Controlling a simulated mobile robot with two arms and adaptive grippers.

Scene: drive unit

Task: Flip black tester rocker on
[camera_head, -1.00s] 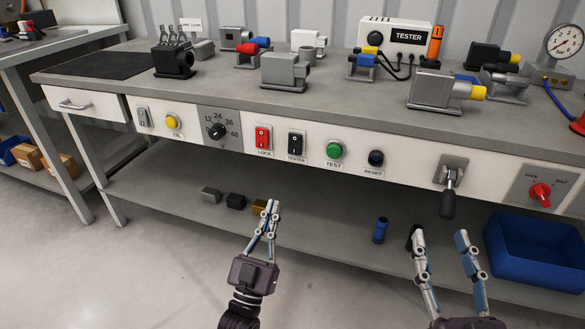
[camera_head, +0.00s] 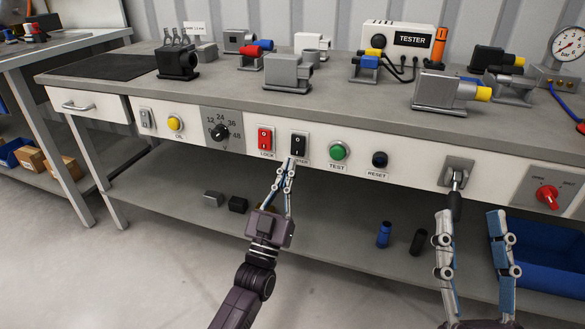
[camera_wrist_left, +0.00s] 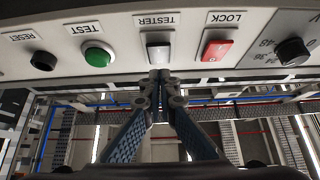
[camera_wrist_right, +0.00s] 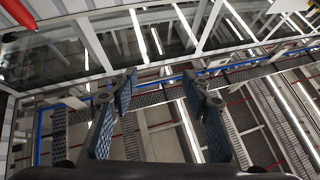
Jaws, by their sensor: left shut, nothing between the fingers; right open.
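The black tester rocker (camera_head: 299,143) sits on the white front panel between the red lock rocker (camera_head: 265,138) and the green test button (camera_head: 338,151). It also shows in the left wrist view (camera_wrist_left: 158,48), where its face catches the light. My left gripper (camera_head: 291,162) is shut and empty, with its fingertips just below the rocker, partly over its label. In the left wrist view the fingertips (camera_wrist_left: 160,75) are at the rocker's edge; I cannot tell whether they touch. My right gripper (camera_head: 471,216) is open and empty, low in front of the bench.
The panel also holds a rotary knob (camera_head: 220,132), the black reset button (camera_head: 380,159) and a lever (camera_head: 456,190) near my right gripper. A blue bin (camera_head: 545,245) and small parts lie on the lower shelf. The tester box (camera_head: 398,40) stands on the bench.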

